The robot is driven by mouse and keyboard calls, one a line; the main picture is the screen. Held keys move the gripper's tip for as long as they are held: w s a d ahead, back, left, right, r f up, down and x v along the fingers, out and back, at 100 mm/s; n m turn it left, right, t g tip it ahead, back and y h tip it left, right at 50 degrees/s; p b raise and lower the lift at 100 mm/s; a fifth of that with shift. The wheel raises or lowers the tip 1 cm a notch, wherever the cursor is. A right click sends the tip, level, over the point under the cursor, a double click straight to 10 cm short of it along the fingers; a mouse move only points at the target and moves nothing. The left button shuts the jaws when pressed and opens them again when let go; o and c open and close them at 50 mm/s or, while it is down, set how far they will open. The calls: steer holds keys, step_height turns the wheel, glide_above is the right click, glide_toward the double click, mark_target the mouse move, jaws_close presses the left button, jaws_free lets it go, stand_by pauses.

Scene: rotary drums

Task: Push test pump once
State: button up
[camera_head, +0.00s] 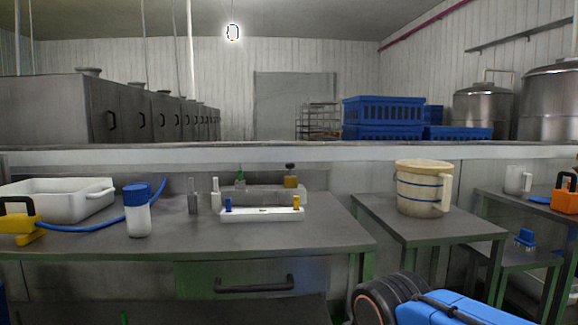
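No part is clearly labelled as the test pump, so I cannot tell for certain which thing it is. A white bottle with a blue cap (138,216) stands upright on the left steel table, with a blue hose (88,227) beside it. The hose runs left to a yellow device with a black handle (22,232), cut off by the picture's left edge. On the right table is an orange device with a black handle (565,200), partly cut off. My gripper does not show.
A white basin (62,205) stands at the table's back left. A white rack (262,214) with small blue and yellow pieces sits mid-table. A beige bucket (412,190) stands on the middle table. A blue and black body (460,308) fills the bottom right. The left table's front right is clear.

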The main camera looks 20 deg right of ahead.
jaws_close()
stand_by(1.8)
